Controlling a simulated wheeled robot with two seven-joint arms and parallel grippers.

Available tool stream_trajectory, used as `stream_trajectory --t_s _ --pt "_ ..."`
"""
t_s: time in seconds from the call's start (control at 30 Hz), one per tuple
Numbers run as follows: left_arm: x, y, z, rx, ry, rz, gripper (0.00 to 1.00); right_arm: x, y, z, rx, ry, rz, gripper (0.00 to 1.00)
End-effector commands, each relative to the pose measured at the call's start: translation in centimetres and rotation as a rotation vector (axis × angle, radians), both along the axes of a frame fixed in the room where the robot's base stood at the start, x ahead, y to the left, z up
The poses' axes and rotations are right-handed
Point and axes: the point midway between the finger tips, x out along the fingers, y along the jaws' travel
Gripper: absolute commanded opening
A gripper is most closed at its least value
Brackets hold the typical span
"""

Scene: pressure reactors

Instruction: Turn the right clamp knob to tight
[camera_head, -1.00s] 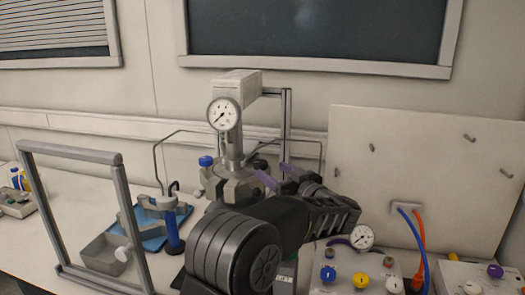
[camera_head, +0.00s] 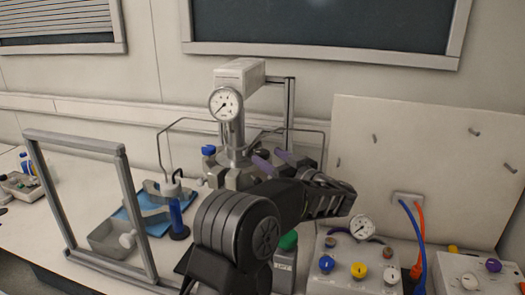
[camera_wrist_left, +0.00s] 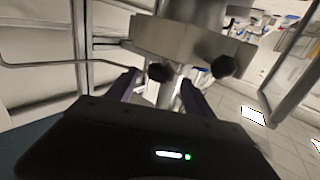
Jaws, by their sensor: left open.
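The reactor head (camera_head: 238,178) is a grey metal clamp body under a white-faced gauge (camera_head: 226,103). My left gripper (camera_head: 272,161) is at its right side, open, with two purple fingers pointing at it. In the left wrist view, the metal clamp block (camera_wrist_left: 190,42) carries two black knobs. One black knob (camera_wrist_left: 158,72) shows between the tips of my open left gripper (camera_wrist_left: 157,78), with a gap on each side. The other black knob (camera_wrist_left: 223,66) is to the right of the fingers. I cannot tell the knobs' setting. My right gripper is not in view.
A metal frame (camera_head: 131,205) stands at the left, by a grey tray (camera_head: 105,238) and a blue mat (camera_head: 128,219). A control box with coloured knobs (camera_head: 360,271) and blue and orange hoses stands at the right. A pale panel (camera_head: 400,150) stands behind it.

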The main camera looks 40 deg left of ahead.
Motion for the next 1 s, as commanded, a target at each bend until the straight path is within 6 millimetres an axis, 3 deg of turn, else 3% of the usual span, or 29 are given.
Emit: stream_trajectory --t_s 0.3,0.63,1.0 --pt "1.0 3.5 0.1 0.000 -0.001 0.002 0.61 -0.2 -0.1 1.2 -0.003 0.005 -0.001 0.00" --pt "1.1 3.7 0.0 0.000 -0.001 0.000 0.61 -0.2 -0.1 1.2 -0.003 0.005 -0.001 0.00" --pt "1.1 3.7 0.0 0.000 -0.001 0.000 0.31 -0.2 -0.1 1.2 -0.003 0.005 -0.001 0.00"
